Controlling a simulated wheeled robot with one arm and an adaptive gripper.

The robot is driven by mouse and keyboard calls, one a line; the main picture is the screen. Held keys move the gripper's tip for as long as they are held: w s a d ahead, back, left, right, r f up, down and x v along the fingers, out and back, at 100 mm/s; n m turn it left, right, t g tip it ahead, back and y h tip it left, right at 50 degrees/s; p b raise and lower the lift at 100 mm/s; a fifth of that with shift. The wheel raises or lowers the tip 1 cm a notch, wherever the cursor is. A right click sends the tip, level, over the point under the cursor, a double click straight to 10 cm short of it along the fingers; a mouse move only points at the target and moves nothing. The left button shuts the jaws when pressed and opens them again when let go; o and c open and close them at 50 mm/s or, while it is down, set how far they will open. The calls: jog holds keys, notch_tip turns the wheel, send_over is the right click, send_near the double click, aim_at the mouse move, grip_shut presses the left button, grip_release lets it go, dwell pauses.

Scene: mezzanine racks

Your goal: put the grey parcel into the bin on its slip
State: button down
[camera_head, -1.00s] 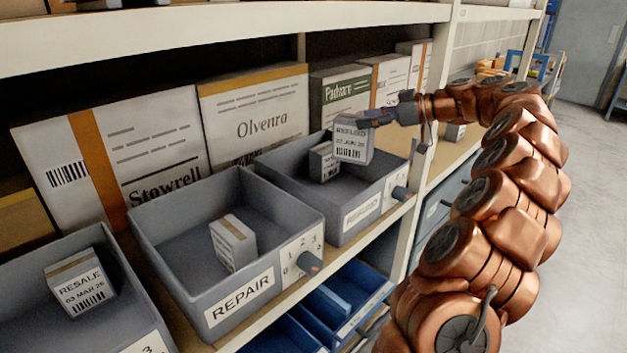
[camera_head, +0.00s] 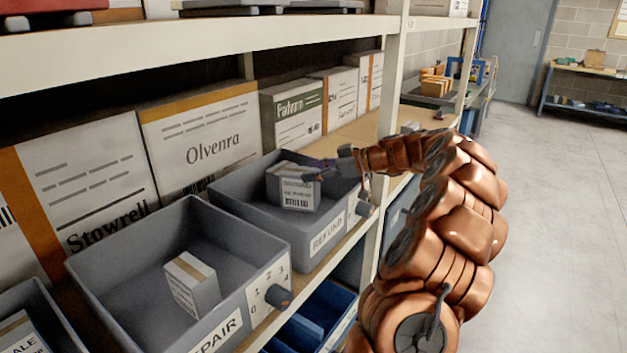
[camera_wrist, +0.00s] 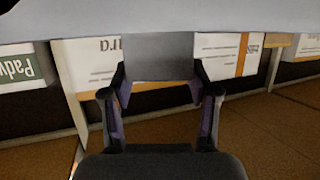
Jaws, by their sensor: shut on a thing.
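My gripper (camera_head: 322,173) is shut on the grey parcel (camera_head: 300,194), which has a white slip with a barcode on its front. Its slip wording is too small to read. The parcel is over or within the REFUND bin (camera_head: 325,241); I cannot tell if it touches the bin floor. In the wrist view the gripper's fingers (camera_wrist: 160,90) close on both sides of the plain grey parcel (camera_wrist: 158,57). A second small parcel in that bin is mostly hidden behind the held one.
The REPAIR bin (camera_head: 236,322) at left holds a small parcel (camera_head: 191,283). Another grey bin (camera_head: 28,295) is cut off at lower left. Large cartons such as Olvenra (camera_head: 212,141) stand behind. A shelf board (camera_head: 180,42) runs above, and an upright post (camera_head: 392,90) stands right of the REFUND bin.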

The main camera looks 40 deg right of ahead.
aim_at(314, 183)
notch_tip(314, 183, down, 2)
jog(key=shift+f, duration=0.25)
jog(key=shift+f+b, duration=0.55)
jog(key=shift+b, duration=0.55)
jog(key=shift+c, duration=1.3)
grip_release()
